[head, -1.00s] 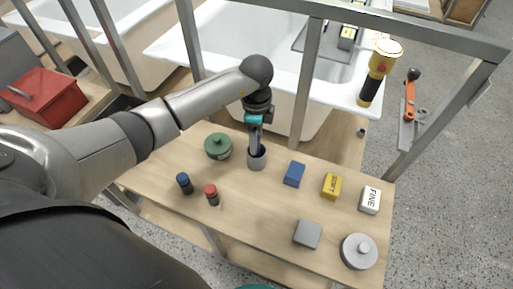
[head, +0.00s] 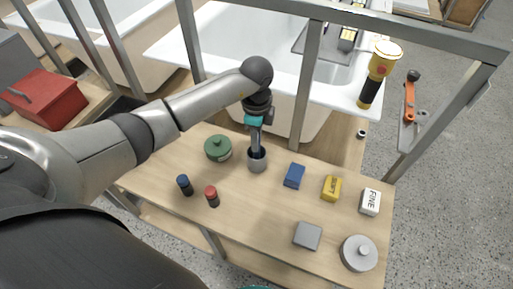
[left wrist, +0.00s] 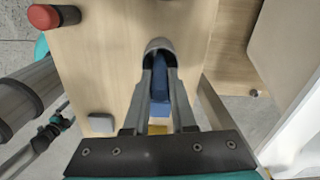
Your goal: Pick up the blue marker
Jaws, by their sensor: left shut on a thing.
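A slim dark blue thing, which looks like the blue marker (left wrist: 160,82), shows in the left wrist view between the fingers of my left gripper (left wrist: 160,72). Its far end runs into the mouth of a grey cup (left wrist: 158,43). In the head view the cup (head: 257,163) stands on the wooden table, and my left gripper (head: 257,148) points down into it, shut on the blue thing. The thing is mostly hidden there by the fingers and cup.
A blue-capped cylinder (head: 185,185) and a red-capped one (head: 212,196) stand left of the cup. A green lidded pot (head: 217,148) is close behind. Blue (head: 294,175), yellow (head: 332,188), white (head: 370,201) and grey (head: 307,236) blocks and a grey lidded disc (head: 359,252) lie right.

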